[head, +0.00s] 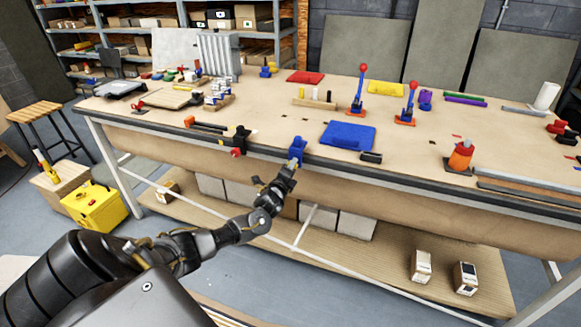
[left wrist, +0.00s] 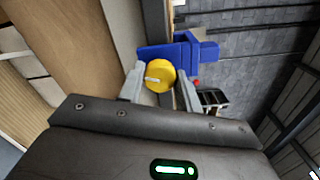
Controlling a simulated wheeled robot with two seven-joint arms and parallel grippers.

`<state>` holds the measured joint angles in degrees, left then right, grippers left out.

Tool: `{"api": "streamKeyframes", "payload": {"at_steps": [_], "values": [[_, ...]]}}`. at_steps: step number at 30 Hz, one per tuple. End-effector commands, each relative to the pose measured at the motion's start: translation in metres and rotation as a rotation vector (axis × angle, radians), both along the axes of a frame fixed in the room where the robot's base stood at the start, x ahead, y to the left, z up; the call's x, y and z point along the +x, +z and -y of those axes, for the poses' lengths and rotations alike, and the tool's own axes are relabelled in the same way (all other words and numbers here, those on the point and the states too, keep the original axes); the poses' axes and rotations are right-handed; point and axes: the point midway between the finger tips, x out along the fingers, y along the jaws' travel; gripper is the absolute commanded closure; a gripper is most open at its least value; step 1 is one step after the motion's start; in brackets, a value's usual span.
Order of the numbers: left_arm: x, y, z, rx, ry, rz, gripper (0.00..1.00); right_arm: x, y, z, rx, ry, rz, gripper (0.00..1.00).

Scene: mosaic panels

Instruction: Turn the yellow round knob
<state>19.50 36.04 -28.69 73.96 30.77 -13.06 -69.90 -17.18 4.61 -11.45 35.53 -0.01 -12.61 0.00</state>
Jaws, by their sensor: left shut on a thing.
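The yellow round knob (left wrist: 160,76) shows in the left wrist view, on the front of a blue block (left wrist: 180,54). A pale bar-shaped mark runs across the knob's face. My left gripper (left wrist: 160,88) has one finger on each side of the knob and is shut on it. In the head view my left gripper (head: 288,170) reaches the blue block (head: 298,149) at the workbench's front edge. There the gripper hides most of the knob. My right gripper is in neither view.
The wooden workbench (head: 270,115) carries a blue panel (head: 347,135) right of the block. A black and red clamp (head: 241,140) sits left of it. Two red-topped levers (head: 361,90) stand farther back.

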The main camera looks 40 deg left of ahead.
Motion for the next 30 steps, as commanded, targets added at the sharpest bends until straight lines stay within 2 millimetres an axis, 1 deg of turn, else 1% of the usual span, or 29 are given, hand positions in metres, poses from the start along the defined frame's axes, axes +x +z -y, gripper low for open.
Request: {"api": "streamKeyframes", "payload": {"at_steps": [6,12,28,29,30], "values": [[-0.0001,0.0004,0.0000,0.104,0.000,-0.037,0.89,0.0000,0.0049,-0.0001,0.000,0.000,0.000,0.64],[-0.0001,-0.0001,-0.0002,0.155,0.000,-0.055,0.89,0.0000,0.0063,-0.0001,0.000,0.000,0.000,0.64],[-0.0002,-0.0010,0.0000,0.173,0.000,-0.063,0.89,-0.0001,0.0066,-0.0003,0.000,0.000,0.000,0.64],[-0.0002,-0.0010,0.0000,0.172,0.000,-0.062,0.62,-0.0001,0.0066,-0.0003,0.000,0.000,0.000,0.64],[-0.0002,-0.0010,0.0001,0.172,0.000,-0.062,0.57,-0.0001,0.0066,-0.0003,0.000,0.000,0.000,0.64]]}}
